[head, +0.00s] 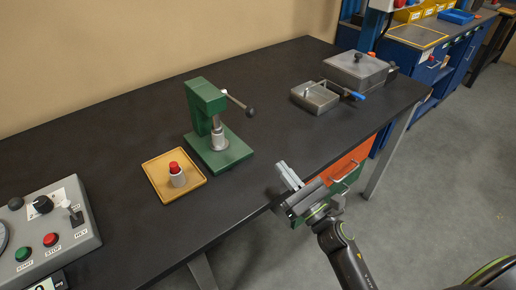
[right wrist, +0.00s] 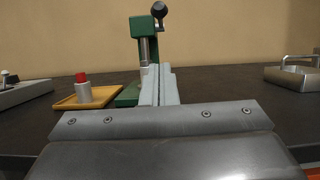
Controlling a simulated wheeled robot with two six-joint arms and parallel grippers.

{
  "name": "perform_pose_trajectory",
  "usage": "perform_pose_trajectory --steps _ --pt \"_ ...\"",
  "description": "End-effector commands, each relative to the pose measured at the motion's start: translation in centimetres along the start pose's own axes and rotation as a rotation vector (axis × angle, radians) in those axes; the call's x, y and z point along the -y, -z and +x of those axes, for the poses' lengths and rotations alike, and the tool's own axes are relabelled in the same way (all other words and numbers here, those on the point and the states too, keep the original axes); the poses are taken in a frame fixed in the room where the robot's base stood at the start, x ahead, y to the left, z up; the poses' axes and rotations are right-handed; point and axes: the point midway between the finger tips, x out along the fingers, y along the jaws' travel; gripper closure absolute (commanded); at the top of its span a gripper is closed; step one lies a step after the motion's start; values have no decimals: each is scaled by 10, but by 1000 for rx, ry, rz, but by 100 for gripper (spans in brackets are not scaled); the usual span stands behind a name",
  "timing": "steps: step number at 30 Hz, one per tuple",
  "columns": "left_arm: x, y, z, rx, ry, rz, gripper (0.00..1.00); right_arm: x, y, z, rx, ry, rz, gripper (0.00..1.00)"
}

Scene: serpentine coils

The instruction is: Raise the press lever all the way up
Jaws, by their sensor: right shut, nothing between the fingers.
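The green press (head: 207,115) stands upright on the dark bench, on a green base plate. Its lever (head: 237,101) sticks out to the right and ends in a black knob (head: 250,112), a little lower than the lever's root. In the right wrist view the black knob (right wrist: 160,9) shows at the top of the green press (right wrist: 145,40). My right gripper (head: 288,176) is shut and empty, at the bench's front edge, in front of the press and apart from it. The right fingers (right wrist: 160,84) hide part of the press base. My left gripper is not in view.
A yellow tray (head: 153,182) with a red-topped grey piece (head: 177,175) lies left of the press. A grey control box (head: 75,243) stands at the far left. Bench between gripper and press is clear.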

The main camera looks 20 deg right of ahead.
Motion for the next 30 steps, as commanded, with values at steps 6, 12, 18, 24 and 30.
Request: perform_pose_trajectory --steps 6,12,18,24,30 --pt "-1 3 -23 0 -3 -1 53 0 -5 42 1 1 6 100" --pt "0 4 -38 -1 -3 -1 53 0 -4 84 1 1 7 100" --pt "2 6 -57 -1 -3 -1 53 1 -17 108 -2 2 7 100" --pt "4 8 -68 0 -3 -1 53 1 -26 118 -3 3 8 100" --pt "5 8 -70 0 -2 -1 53 1 -28 121 -3 3 8 100"
